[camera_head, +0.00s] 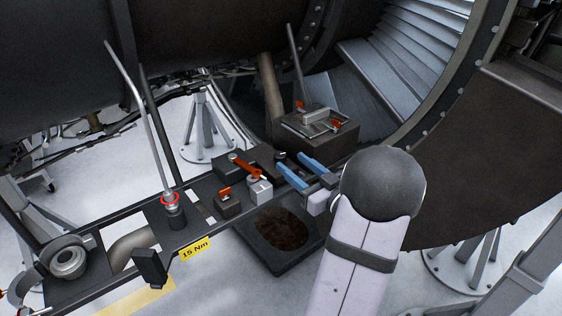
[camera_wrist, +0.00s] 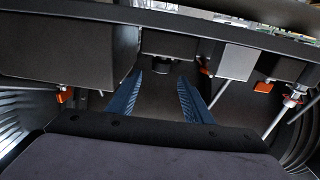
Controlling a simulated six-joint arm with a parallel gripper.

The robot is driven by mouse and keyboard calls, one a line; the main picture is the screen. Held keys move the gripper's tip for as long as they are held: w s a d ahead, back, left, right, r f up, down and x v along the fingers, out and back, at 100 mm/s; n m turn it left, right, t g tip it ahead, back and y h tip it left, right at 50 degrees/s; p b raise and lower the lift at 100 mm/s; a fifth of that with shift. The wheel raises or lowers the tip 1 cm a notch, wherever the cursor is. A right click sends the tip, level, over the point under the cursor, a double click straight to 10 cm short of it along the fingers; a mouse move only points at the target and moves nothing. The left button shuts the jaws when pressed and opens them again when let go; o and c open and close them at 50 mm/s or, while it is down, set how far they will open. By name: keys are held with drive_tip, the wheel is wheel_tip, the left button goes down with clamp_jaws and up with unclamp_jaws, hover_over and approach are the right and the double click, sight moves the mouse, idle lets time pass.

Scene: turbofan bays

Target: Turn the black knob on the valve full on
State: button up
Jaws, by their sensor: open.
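My gripper (camera_head: 291,161) has two blue fingers, spread apart with nothing between them, above the dark rail in the head view. The wrist view shows the open fingers (camera_wrist: 157,82) pointing toward a dark block (camera_wrist: 170,42) under the rail edge. A small dark part (camera_head: 281,166) lies close by the fingertips in the head view. I cannot tell whether it is the valve's black knob, or whether the fingers touch it. A grey block (camera_head: 260,189) with a red-orange lever (camera_head: 245,167) stands just left of the fingers.
A small block with an orange tab (camera_head: 226,199) and an upright rod with a red ring (camera_head: 170,199) stand farther left. A dark box with orange latches (camera_head: 318,127) is behind the gripper. A dark tray (camera_head: 262,262) is below. The curved engine casing (camera_head: 440,190) is close right.

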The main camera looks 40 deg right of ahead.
sight(284, 159)
drive_tip(key=shift+s+a+f+m+h, duration=0.4)
drive_tip(key=shift+m+h, duration=0.2)
drive_tip(key=shift+h, duration=0.2)
drive_tip(key=shift+w, duration=0.1)
drive_tip(key=shift+w+r, duration=0.15)
drive_tip(key=shift+w, duration=0.5)
drive_tip(key=shift+w+d+p, duration=0.25)
drive_tip(key=shift+w+p, duration=0.45)
drive_tip(key=shift+w, duration=0.75)
drive_tip(key=shift+w+d+p, duration=0.2)
drive_tip(key=shift+w+p, duration=0.45)
drive_tip(key=shift+w, duration=0.8)
drive_tip(key=c, duration=1.1)
